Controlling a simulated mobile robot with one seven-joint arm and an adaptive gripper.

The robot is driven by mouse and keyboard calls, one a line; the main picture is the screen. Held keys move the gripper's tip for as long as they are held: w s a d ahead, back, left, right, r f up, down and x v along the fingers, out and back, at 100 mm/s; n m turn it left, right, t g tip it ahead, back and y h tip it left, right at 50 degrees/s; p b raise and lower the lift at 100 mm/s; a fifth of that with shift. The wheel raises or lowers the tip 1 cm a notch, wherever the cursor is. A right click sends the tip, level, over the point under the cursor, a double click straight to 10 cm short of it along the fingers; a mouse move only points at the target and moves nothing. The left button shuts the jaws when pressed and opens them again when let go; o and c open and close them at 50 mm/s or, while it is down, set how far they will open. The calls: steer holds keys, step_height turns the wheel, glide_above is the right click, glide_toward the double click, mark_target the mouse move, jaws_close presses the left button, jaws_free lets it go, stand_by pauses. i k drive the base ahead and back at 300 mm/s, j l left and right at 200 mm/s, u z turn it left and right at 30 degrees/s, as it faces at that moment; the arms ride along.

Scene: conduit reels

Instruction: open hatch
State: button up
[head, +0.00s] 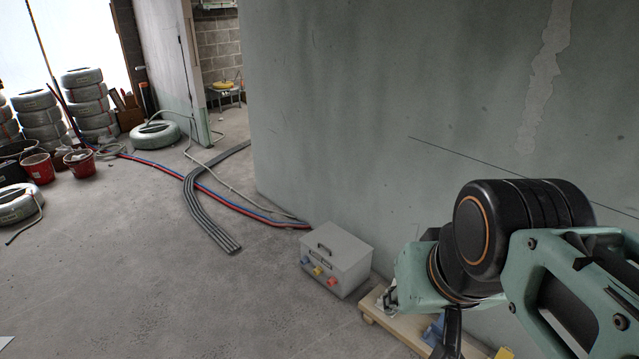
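A grey box (337,261) stands on the concrete floor near the foot of the wall.
A low wooden platform (372,308) with small items is right of the box, partly behind my arm. Grey conduits (205,215) and red and blue pipes (240,204) cross the floor. Reels (88,100) and red buckets (80,162) stand left.

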mark_target(330, 242)
steer(key=i, duration=1.2)
